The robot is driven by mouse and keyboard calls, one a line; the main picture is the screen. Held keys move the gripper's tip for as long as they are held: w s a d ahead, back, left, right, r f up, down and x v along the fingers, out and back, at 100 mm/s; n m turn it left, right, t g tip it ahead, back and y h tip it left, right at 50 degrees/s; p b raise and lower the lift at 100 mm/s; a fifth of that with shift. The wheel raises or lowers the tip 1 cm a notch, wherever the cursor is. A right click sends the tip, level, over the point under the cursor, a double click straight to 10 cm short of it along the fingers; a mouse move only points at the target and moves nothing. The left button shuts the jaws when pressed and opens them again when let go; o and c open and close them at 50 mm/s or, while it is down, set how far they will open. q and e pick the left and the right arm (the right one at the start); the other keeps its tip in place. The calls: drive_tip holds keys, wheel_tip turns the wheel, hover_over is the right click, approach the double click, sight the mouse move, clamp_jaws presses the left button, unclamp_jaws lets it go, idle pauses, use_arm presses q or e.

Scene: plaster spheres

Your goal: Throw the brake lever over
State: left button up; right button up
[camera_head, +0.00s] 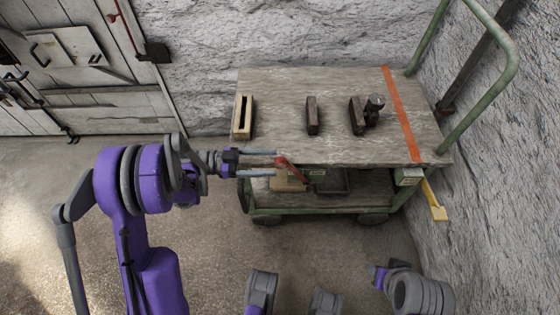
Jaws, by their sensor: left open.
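A short red lever (292,169) sits at the front edge of the cart, below its top, slanting down to the right. A yellow lever (433,199) sticks out and down from the cart's front right corner; I cannot tell from the picture which one is the brake lever. My left gripper (277,163) is open, its two fingers pointing right. Its fingertips are at the upper end of the red lever, one above and one below it in the picture. I cannot tell whether they touch it.
The green-framed cart (285,90) has a wooden top with an orange stripe (402,115). On it stand a slotted wooden block (242,117), a dark block (312,115) and another dark block (356,115) beside a hammer-like tool (374,108). Rough walls close in behind and right.

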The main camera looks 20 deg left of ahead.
sight(280, 163)
use_arm(q)
drive_tip(key=shift+x, duration=1.9)
drive_tip(key=shift+a, duration=0.1)
drive_tip(key=c, duration=1.1)
clamp_jaws()
drive_tip(key=shift+f, duration=0.1)
